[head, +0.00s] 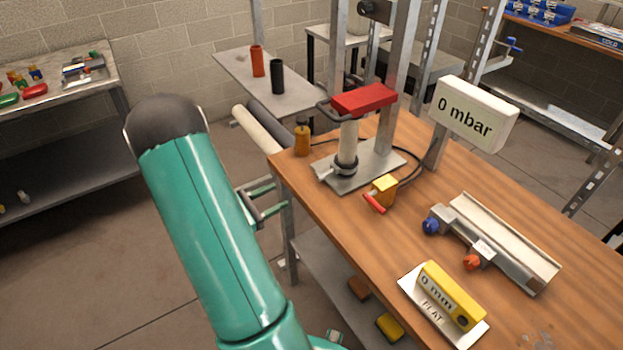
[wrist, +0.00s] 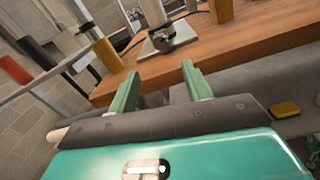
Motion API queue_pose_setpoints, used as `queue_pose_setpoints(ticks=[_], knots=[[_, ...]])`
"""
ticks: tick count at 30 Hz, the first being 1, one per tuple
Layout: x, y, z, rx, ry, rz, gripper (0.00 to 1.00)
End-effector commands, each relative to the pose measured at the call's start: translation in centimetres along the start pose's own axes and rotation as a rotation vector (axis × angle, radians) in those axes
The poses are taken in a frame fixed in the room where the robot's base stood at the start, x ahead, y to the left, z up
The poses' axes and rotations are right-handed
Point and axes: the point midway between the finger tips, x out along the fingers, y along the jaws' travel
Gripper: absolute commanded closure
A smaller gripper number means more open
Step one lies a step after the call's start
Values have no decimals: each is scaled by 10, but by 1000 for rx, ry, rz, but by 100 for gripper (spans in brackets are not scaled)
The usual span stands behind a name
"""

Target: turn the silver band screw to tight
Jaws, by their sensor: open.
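A pale upright pipe (head: 348,140) stands on a grey metal plate (head: 372,168) on the wooden bench, under a red block (head: 364,99). In the wrist view, the pipe's foot and band (wrist: 163,38) show beyond the fingers, on the plate (wrist: 181,40). My gripper (head: 280,195) is open and empty beside the bench's left edge, apart from the pipe. Its two green fingers (wrist: 159,70) point toward the bench edge in the wrist view.
A yellow block with a red handle (head: 380,193) and an amber bottle (head: 302,136) stand near the plate. A display reading "0 mbar" (head: 470,114) is behind. A metal channel (head: 495,240) and a yellow "0 mm" gauge (head: 449,296) lie in front. Metal posts rise behind the pipe.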

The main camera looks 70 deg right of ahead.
Motion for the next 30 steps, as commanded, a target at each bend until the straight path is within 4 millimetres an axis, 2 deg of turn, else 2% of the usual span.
queue_pose_setpoints(ticks=[5,18,24,30], knots=[[25,-1,1,1,0,-4,51],[109,-1,0,3,1,-4,51],[129,0,0,2,2,0,51],[132,0,0,1,3,0,51]])
